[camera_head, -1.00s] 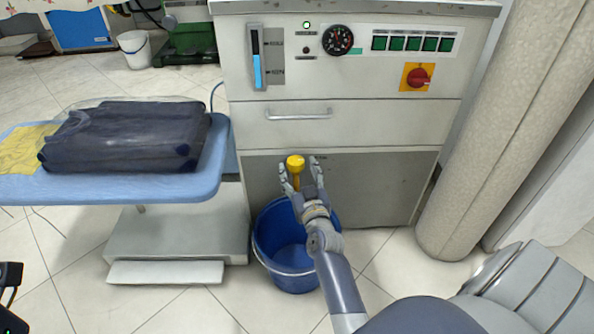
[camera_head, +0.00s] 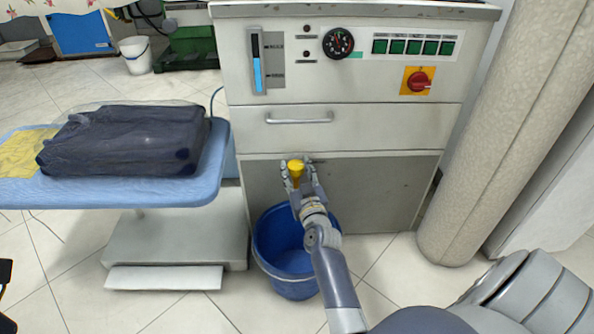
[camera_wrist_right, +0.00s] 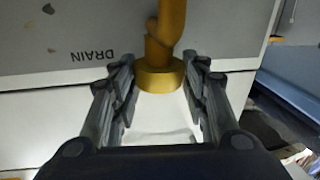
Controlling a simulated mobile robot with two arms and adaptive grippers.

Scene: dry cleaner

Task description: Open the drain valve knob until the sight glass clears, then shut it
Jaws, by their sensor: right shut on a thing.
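The yellow drain valve knob (camera_head: 296,167) sticks out of the machine's lower panel in the head view. My right gripper (camera_head: 299,184) is shut on it, with a finger on either side. In the right wrist view the knob (camera_wrist_right: 160,77) sits between the fingertips, near an upside-down DRAIN label (camera_wrist_right: 92,56) on the panel. The sight glass (camera_head: 257,62) is a narrow upright tube at the upper left of the machine. Blue liquid fills a little over its lower half. My left gripper is not in view.
A blue bucket (camera_head: 283,240) stands on the floor below the knob. A blue-topped table (camera_head: 110,195) with a dark wrapped bundle (camera_head: 125,140) is at left. A thick pale column (camera_head: 500,130) stands at right. Above are a drawer handle (camera_head: 299,119) and a red switch (camera_head: 418,80).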

